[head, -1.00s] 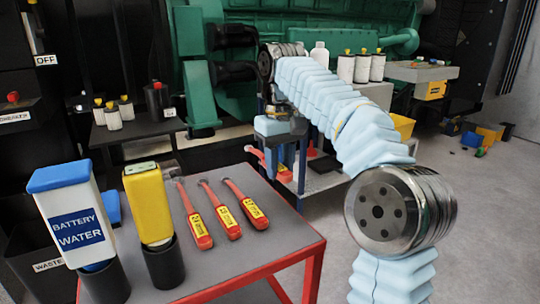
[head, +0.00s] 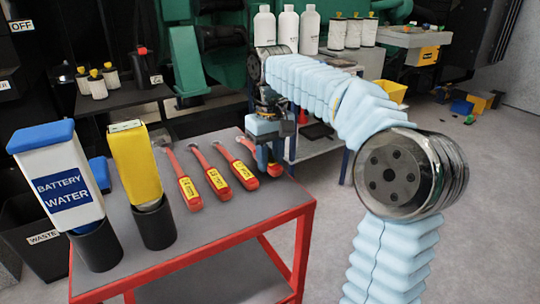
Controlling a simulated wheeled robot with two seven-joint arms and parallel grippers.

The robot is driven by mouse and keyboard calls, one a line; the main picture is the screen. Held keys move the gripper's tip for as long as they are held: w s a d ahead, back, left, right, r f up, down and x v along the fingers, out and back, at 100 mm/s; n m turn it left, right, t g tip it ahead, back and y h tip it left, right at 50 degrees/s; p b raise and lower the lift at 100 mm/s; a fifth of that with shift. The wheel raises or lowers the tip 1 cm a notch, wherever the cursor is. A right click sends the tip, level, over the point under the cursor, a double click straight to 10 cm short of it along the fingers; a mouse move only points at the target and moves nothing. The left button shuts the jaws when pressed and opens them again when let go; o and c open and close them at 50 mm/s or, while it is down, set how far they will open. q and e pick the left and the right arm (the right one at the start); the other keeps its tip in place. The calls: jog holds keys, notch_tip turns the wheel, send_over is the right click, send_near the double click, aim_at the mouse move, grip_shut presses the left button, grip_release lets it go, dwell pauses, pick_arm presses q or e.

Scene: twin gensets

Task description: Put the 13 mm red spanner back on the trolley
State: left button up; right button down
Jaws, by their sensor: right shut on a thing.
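The red spanner (head: 274,170) in my right gripper (head: 262,158) is at the right end of a row of red spanners, over the right part of the trolley top. My right gripper is shut on it from above. The gripper partly hides it, and I cannot tell whether it touches the top. The trolley (head: 235,219) has a grey top and a red frame. Several like red spanners with yellow labels lie on it, one of them (head: 244,176) just left of the held one. The size marks are too small to read. My left gripper is not in view.
A battery water bottle (head: 62,188) and a yellow bottle (head: 137,165) stand in black holders at the trolley's left. A bench with white bottles (head: 264,27) is behind my right arm. The trolley top in front of the spanners is clear.

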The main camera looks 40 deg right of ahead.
jog(key=shift+f+b, duration=0.3)
jog(key=shift+f, duration=0.2)
jog(key=c, duration=0.7)
grip_release()
jog(key=shift+c, duration=0.2)
notch_tip(320, 180, up, 3)
jog(key=shift+f+p, duration=0.1)
jog(key=shift+p, duration=1)
jog(key=shift+r, duration=2.1)
